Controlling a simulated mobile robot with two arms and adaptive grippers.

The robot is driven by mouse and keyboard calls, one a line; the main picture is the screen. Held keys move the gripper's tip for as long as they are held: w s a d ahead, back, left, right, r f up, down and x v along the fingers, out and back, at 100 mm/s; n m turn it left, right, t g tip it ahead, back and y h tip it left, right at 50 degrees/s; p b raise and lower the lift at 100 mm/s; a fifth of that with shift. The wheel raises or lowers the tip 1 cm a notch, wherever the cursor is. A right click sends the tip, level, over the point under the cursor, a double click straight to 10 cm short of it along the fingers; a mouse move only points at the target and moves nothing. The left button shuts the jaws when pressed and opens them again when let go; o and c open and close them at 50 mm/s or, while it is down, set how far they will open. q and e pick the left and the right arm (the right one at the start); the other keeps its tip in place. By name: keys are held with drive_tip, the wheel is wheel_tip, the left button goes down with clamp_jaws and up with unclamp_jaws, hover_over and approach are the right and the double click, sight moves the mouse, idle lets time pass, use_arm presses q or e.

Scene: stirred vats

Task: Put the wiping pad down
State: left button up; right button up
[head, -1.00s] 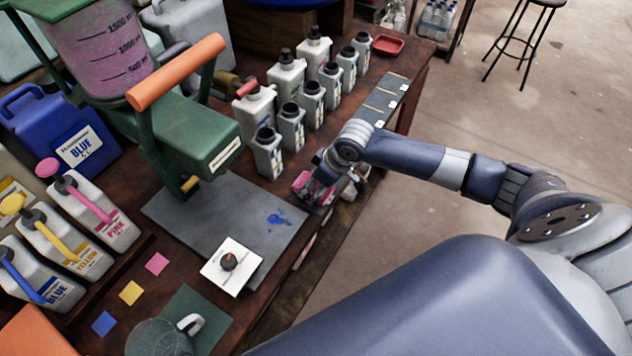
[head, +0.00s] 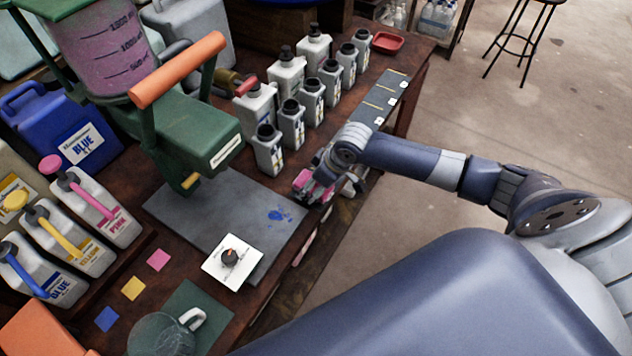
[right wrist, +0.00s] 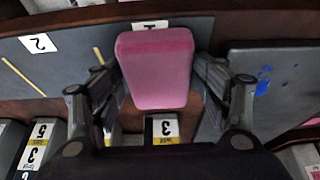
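The wiping pad is a pink block (right wrist: 155,68), upright in the middle of the right wrist view. My right gripper (right wrist: 157,80) has one finger along each side of the pad and appears closed on it. In the head view the pad (head: 312,190) shows in my right gripper (head: 318,184), at the table's front edge between the grey mat and the dark numbered strip. I cannot tell whether the pad touches the table. My left gripper is in neither view.
The grey mat (head: 190,213) has a blue smear (head: 280,215) near the pad. Several grey bottles (head: 291,126) stand close behind my right gripper. The dark numbered strip (head: 380,100) and a red tray (head: 387,42) lie farther along the table. A white dial plate (head: 226,273) sits at the mat's front.

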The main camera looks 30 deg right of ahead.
drive_tip(key=shift+s+d+f, duration=0.1)
drive_tip(key=shift+s+f, duration=0.05)
drive_tip(key=shift+f, duration=0.2)
drive_tip(key=shift+r+b, duration=0.2)
drive_tip(key=shift+b, duration=0.3)
drive_tip(key=v, duration=1.1)
drive_tip(key=shift+r, duration=0.35)
